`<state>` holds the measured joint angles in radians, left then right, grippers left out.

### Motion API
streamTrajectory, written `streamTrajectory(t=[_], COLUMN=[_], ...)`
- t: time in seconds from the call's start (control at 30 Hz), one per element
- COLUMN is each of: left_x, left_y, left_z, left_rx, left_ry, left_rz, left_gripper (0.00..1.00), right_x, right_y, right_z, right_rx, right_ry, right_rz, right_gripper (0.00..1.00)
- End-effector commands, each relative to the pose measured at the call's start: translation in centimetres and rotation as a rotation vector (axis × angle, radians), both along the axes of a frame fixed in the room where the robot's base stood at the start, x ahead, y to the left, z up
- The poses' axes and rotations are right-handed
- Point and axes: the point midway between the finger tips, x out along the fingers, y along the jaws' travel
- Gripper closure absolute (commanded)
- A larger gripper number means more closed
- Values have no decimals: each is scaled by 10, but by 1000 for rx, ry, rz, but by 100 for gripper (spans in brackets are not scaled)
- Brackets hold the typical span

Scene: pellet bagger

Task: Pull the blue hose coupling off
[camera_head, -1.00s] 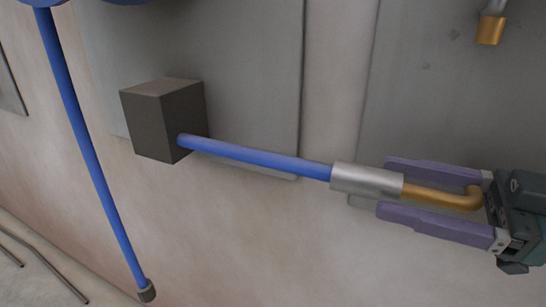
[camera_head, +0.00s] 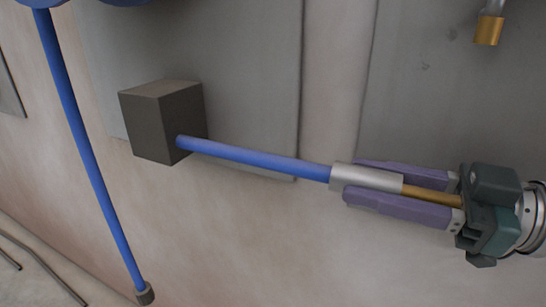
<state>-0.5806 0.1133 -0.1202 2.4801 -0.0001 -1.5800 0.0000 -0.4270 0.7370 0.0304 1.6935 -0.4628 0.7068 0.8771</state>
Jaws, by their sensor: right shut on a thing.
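A blue hose (camera_head: 255,158) runs from a dark grey block on the wall to a silver coupling sleeve (camera_head: 366,177). A brass pipe (camera_head: 425,194) comes out of the sleeve's right end toward my gripper's palm. My right gripper (camera_head: 370,182) comes in from the right. Its two purple fingers lie above and below the sleeve, shut on it, and the upper finger is partly behind it. The sleeve is still around the pipe's end. The pipe's far end is hidden by the gripper body. My left gripper is not in view.
The dark block (camera_head: 163,122) juts from a grey wall panel (camera_head: 240,60). A second blue hose (camera_head: 88,160) with a dark end fitting (camera_head: 144,293) hangs at the left. A brass-tipped fitting (camera_head: 488,30) hangs at upper right. The wall below the coupling is clear.

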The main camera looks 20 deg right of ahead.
Motion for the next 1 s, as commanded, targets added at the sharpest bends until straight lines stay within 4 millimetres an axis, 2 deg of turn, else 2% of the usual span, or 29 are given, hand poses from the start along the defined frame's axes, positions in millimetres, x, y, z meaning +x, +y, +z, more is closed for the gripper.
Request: streamTrajectory(t=[0.03,0.2,1.0], left_x=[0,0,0], left_y=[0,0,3], left_z=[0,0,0], left_rx=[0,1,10], left_ry=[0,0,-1], left_rz=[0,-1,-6], left_gripper=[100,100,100], right_x=[0,0,0], right_y=[0,0,0], right_z=[0,0,0], right_rx=[0,0,0], right_ry=[0,0,0], right_rz=[1,1,1], right_gripper=[82,100,100])
